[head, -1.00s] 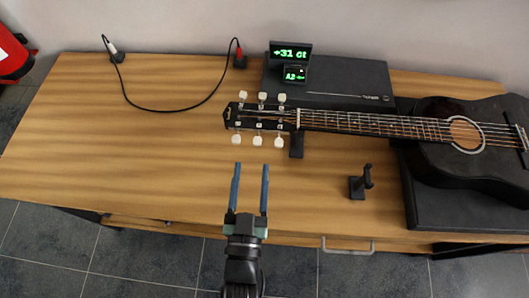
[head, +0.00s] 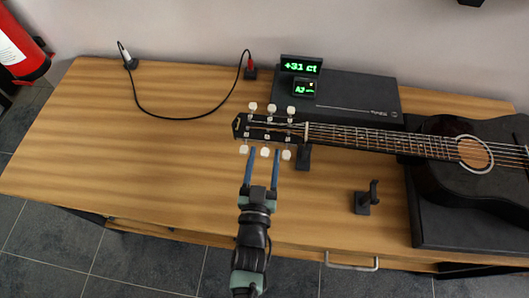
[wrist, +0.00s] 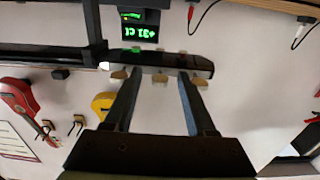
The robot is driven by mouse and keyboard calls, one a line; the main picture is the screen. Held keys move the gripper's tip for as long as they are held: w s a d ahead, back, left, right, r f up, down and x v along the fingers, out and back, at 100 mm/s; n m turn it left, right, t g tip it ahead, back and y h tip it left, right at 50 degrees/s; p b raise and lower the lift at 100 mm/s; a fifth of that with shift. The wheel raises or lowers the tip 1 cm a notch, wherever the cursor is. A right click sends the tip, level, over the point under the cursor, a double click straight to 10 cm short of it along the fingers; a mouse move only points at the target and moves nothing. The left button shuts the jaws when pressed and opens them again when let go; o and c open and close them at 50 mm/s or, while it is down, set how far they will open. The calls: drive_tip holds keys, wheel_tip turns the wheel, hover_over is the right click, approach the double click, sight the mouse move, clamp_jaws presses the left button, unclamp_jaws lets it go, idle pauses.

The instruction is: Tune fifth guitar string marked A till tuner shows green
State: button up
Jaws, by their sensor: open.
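The black guitar (head: 440,145) lies with its headstock (head: 270,128) toward the left. White tuning pegs line both sides of the headstock; the near row includes a middle peg (head: 265,152). The tuner display (head: 301,66) reads "+31 ct" in green, with "A2" on a smaller screen (head: 304,88) below. My gripper (head: 265,158) is open, its two blue fingers pointing at the near row. In the wrist view the middle peg (wrist: 160,81) appears between the fingers. I cannot tell whether they touch it.
A black box (head: 357,94) sits behind the neck. A neck support (head: 303,157) and a small black stand (head: 364,200) are on the wooden table (head: 150,170). A black cable (head: 190,113) loops at the back left. The table's front left is clear.

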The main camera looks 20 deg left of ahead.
drive_tip(key=shift+w+a, duration=0.15)
drive_tip(key=shift+w, duration=0.25)
clamp_jaws()
drive_tip(key=shift+m+b, duration=0.3)
drive_tip(key=shift+m, duration=0.1)
drive_tip(key=m+b, duration=0.2)
drive_tip(key=m, duration=0.2)
drive_tip(key=shift+f+m, duration=0.1)
drive_tip(key=shift+m, duration=0.2)
drive_tip(key=m+b, duration=0.2)
drive_tip(key=m, duration=0.2)
drive_tip(key=shift+b, duration=0.3)
drive_tip(key=shift+a+r+m+b, duration=0.15)
drive_tip(key=shift+m+b, duration=0.35)
drive_tip(key=shift+m, duration=0.9)
